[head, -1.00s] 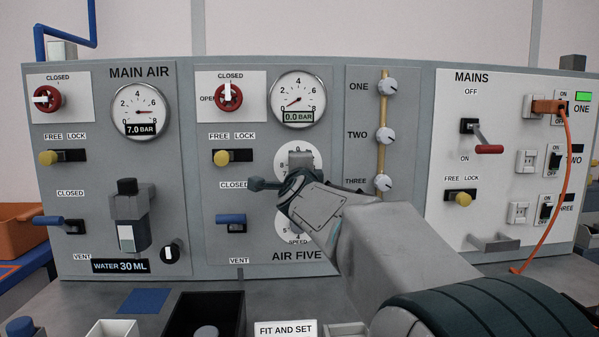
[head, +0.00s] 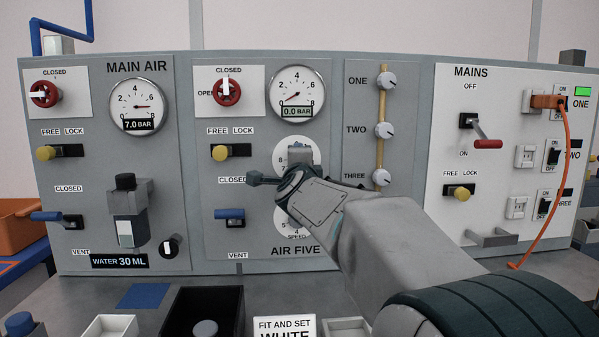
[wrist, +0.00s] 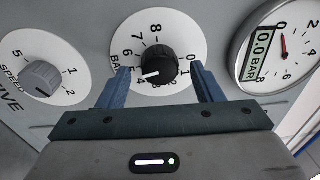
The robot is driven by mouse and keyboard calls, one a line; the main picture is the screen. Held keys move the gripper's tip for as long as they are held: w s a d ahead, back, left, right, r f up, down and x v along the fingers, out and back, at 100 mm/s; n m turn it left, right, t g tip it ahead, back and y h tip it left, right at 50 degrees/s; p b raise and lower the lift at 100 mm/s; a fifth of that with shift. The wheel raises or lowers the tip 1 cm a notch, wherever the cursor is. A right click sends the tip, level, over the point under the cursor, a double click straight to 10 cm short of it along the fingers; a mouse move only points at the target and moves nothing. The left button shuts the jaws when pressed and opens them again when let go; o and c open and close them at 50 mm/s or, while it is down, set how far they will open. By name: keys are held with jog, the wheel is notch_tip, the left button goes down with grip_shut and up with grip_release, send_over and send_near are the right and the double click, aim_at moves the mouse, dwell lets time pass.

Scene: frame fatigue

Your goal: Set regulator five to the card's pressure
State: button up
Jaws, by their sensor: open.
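Regulator five's knob (wrist: 157,70) is black with a white pointer on a white BAR dial (wrist: 178,33) in the wrist view. The pointer leans to the lower left, near the 4. My gripper (wrist: 161,76) is open, its two blue fingers on either side of the knob; I cannot tell if they touch it. In the head view my wrist hides most of the dial (head: 313,150) on the AIR FIVE panel. The air five gauge (head: 296,92) reads 0.0 BAR. The card (head: 285,328) reads FIT AND SET WHITE; its lower part is cut off.
The SPEED dial (wrist: 68,75) is left of the knob in the wrist view. A red valve (head: 227,92) stands at CLOSED above a yellow FREE/LOCK slider (head: 219,152) and blue lever (head: 230,213). Trays, including a black one (head: 232,302), line the bench front.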

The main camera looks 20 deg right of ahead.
jog(key=p+v, duration=0.2)
jog(key=v, duration=1.1)
jog(key=shift+s, duration=0.2)
